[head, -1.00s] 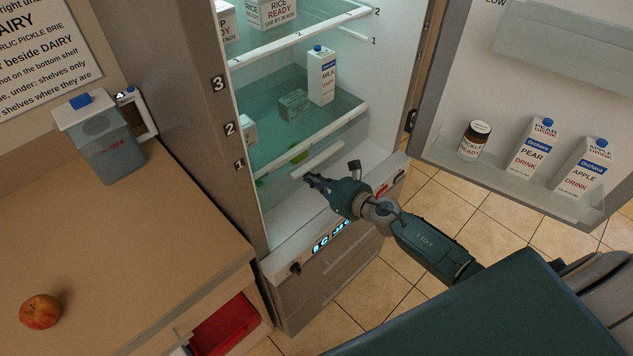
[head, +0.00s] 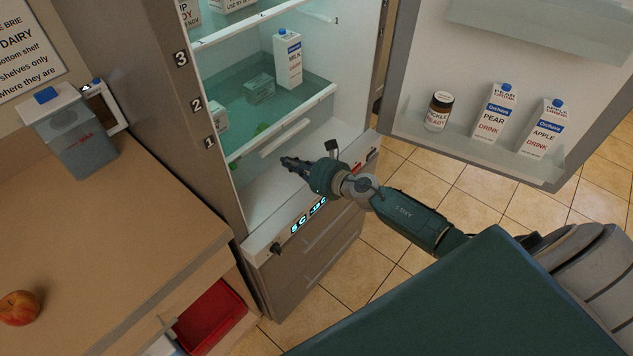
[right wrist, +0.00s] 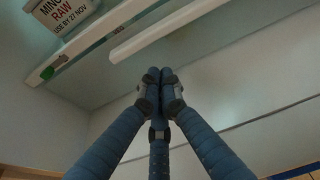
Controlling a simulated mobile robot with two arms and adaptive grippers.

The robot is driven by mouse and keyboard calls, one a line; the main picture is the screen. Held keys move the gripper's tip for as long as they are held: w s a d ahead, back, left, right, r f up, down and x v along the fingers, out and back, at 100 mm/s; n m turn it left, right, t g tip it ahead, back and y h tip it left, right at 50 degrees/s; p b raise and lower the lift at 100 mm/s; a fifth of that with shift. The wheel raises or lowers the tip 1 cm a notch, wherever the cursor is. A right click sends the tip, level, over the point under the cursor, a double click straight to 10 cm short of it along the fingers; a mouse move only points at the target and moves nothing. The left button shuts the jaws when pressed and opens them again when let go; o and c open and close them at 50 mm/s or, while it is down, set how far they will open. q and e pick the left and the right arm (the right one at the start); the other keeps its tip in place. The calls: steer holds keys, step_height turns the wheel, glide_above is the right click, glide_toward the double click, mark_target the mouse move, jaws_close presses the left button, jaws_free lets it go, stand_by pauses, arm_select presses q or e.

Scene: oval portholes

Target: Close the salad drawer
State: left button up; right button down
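The salad drawer seems to be the low, clear part under the bottom shelf of the open fridge. A short white bar (head: 285,138), which looks like its front edge or handle, shows there. In the right wrist view a white bar (right wrist: 180,30) crosses above the fingertips. How far the drawer stands out is hard to tell. My right gripper (head: 287,161) is inside the lower fridge, just below and in front of the bar, apparently not touching it. Its fingers are together and empty in the right wrist view (right wrist: 160,76). My left gripper is out of view.
The fridge door (head: 400,90) stands open at right, holding a pickle jar (head: 439,111) and drink cartons. A milk carton (head: 288,60) stands on a shelf. At left is a counter (head: 100,230) with an apple (head: 19,308) and a jug (head: 72,135); a red bin (head: 210,318) shows below.

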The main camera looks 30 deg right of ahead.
steer(key=v, duration=0.9)
steer(key=shift+s+r, duration=0.1)
steer(key=shift+s, duration=0.15)
steer(key=shift+s+d+r, duration=0.1)
steer(key=shift+s, duration=0.05)
step_height(320, 180, up, 5)
steer(key=s+m+t+h, duration=0.2)
steer(key=m+h, duration=0.4)
steer(key=m, duration=0.9)
steer(key=s+a+f+m+g+h, duration=0.1)
steer(key=s+f+m+g, duration=0.3)
steer(key=s+m, duration=0.5)
steer(key=s+a+f+m+g+h, duration=0.1)
steer(key=s+f+m+g, duration=0.4)
steer(key=s+m, duration=0.45)
steer(key=s+a+m+g+y, duration=0.3)
steer(key=s+a+m, duration=0.2)
steer(key=s+a, duration=0.3)
steer(key=s+d+f+g, duration=0.1)
steer(key=s+f+g, duration=0.15)
steer(key=f, duration=2.35)
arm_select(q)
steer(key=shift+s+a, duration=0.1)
arm_select(e)
steer(key=s+d+f, duration=0.3)
steer(key=s+f, duration=1.4)
steer(key=s, duration=0.1)
steer(key=shift+n, duration=0.45)
